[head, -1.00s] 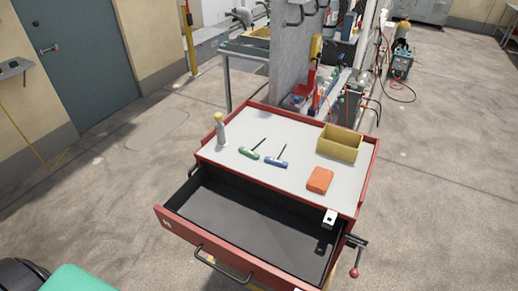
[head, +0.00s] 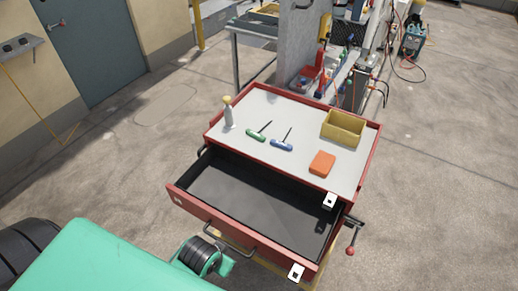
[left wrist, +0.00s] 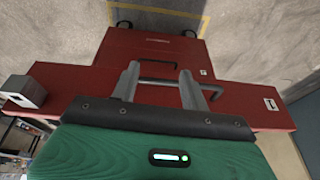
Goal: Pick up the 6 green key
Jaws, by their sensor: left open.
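The green-handled key (head: 256,135) lies on the pale top of the red tool cart (head: 300,111), its thin dark shaft pointing to the back right. A blue-handled key (head: 281,145) lies just to its right. My right gripper is not seen.
The cart's top drawer (head: 258,200) is pulled open and looks empty. On the top stand a pale bottle (head: 228,114), a yellow bin (head: 343,127) and an orange block (head: 322,163). A red-knobbed crank (head: 351,238) sticks out at right. The floor at left is clear.

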